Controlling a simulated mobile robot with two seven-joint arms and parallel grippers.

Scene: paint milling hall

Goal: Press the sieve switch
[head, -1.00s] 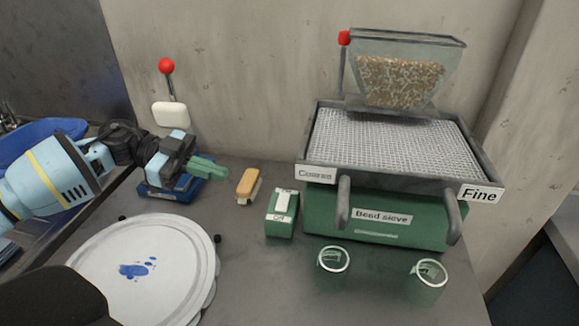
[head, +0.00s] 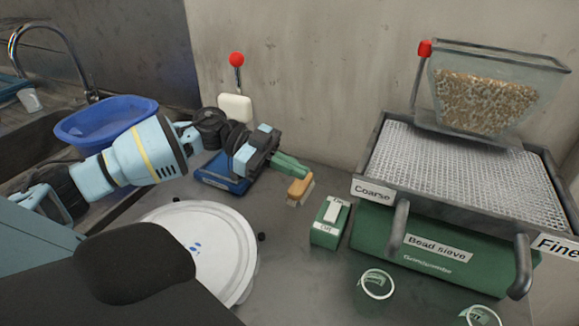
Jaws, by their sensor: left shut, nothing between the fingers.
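The sieve switch is a small green box (head: 330,222) with a white rocker and small labels, the lower one seeming to read Off. It sits on the grey bench, left of the green bead sieve (head: 440,240). My left gripper (head: 296,170) has green fingers, shut and empty. In the picture it is up and left of the switch, apart from it, with its fingertips just above the tan-handled brush (head: 300,190). I cannot tell its exact height over the bench. My right gripper is not in view.
Two green-tinted cups (head: 375,290) (head: 480,316) stand before the sieve. A hopper of beads (head: 485,100) is over its mesh tray. A round white lid (head: 215,240) lies left of the switch. A blue basin (head: 105,122) is at the far left. Bare bench lies around the switch.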

